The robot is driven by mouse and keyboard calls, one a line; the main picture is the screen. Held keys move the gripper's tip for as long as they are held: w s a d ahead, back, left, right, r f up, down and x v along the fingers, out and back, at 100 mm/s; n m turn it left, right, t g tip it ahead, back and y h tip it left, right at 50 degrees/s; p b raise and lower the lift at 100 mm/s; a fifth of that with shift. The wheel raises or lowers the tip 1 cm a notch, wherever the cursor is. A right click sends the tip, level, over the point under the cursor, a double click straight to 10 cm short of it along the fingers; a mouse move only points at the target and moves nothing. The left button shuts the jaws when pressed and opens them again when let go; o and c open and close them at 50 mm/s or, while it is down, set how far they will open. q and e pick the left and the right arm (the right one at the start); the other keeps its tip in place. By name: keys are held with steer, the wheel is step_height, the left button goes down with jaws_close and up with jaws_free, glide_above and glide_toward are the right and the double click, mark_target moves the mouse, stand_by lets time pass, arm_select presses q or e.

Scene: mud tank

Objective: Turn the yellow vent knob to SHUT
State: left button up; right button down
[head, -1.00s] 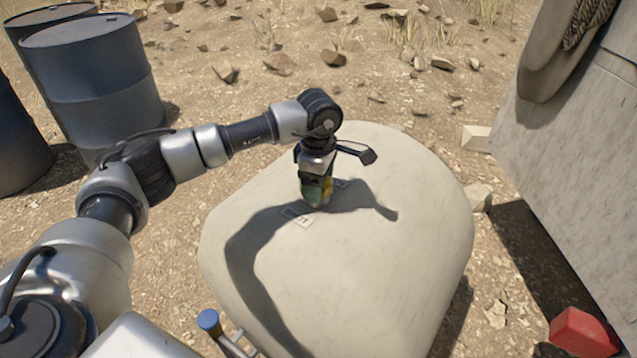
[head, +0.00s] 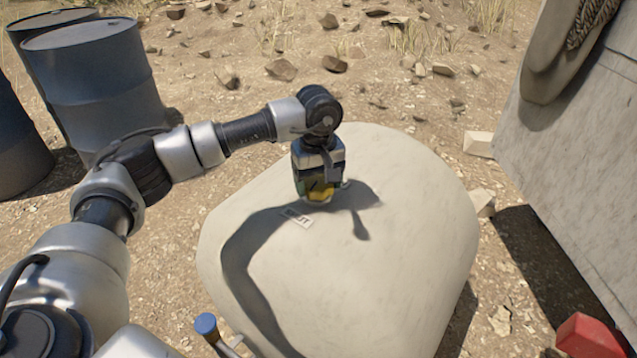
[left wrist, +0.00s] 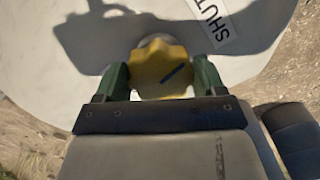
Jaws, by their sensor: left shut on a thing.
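The yellow vent knob (head: 321,193) sits on top of the pale rounded tank (head: 400,270). My left gripper (head: 317,192) points down over it and is shut on it. In the left wrist view the knob (left wrist: 158,60) is lobed and lies between the two green fingers of my left gripper (left wrist: 158,80). A dark pointer line on the knob slants toward the upper right. The white SHUT label (left wrist: 211,22) lies up and right of the knob, and the line points somewhat below it. The label also shows in the head view (head: 297,217). My right gripper is out of view.
Dark barrels (head: 95,85) stand at the left. A grey wall-like panel (head: 580,150) rises at the right, with a red object (head: 590,338) near its foot. A blue-tipped lever (head: 206,324) stands at the tank's front left. The tank top's right side is clear.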

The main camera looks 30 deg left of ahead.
mark_target(318, 183)
arm_select(q)
steer(key=shift+m, duration=1)
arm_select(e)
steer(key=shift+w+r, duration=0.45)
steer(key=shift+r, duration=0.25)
arm_select(q)
steer(key=o, duration=0.9)
step_height(318, 183, up, 11)
steer(key=shift+f+p, duration=0.1)
steer(key=shift+p, duration=0.2)
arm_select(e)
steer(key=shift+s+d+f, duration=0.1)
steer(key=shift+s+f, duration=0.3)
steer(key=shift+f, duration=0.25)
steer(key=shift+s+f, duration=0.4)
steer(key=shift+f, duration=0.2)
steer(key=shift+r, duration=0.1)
